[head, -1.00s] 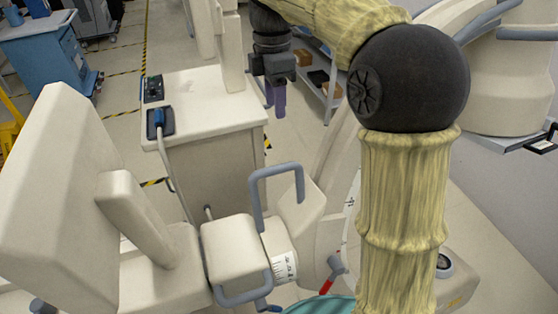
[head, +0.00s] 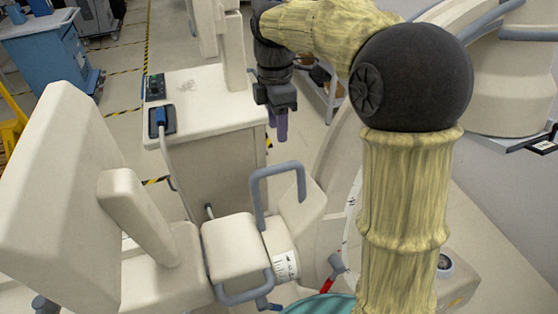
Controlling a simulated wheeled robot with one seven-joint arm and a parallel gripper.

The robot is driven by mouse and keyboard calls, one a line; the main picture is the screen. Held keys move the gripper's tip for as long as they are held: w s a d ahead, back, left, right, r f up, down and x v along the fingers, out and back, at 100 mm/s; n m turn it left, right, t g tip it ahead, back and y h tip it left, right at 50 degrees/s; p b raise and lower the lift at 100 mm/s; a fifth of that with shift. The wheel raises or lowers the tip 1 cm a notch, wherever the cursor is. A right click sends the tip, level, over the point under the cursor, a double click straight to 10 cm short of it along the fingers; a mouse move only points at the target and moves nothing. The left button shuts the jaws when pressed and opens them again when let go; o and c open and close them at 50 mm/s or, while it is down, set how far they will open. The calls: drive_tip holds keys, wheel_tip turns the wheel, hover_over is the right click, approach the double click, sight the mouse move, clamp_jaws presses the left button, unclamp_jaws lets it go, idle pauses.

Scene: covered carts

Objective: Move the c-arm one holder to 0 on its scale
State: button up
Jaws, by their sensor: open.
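The c-arm one holder (head: 232,250) is a cream block with grey bar handles, at the lower middle of the head view. An upright grey handle (head: 277,172) stands at its right side, and another loops along its lower front. A white scale band (head: 285,267) with dark marks wraps the joint beside it; its numbers are too small to read. My gripper (head: 278,124) is dark with purple fingers, pointing down above and behind the holder, beside the cream cabinet. It is open, with nothing visible between its fingers, and is apart from the holder and its handles.
The cream cabinet (head: 205,110) carries a blue-and-grey device with a cable. A large cream panel (head: 55,195) fills the left. A red-tipped lever (head: 328,284) is right of the scale. My arm hides much of the right. Open floor lies behind, with a blue cart (head: 45,55).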

sight(279, 165)
drive_tip(key=shift+s+d+f+p, duration=0.15)
drive_tip(key=shift+f+p, duration=0.1)
drive_tip(key=shift+f, duration=1.65)
drive_tip(key=shift+s+a+f+p, duration=0.1)
drive_tip(key=shift+s+f+p, duration=0.1)
drive_tip(key=shift+f, duration=1.65)
drive_tip(key=shift+s+d+f+p, duration=0.15)
drive_tip(key=shift+f+p, duration=0.1)
drive_tip(key=shift+f, duration=1.65)
clamp_jaws()
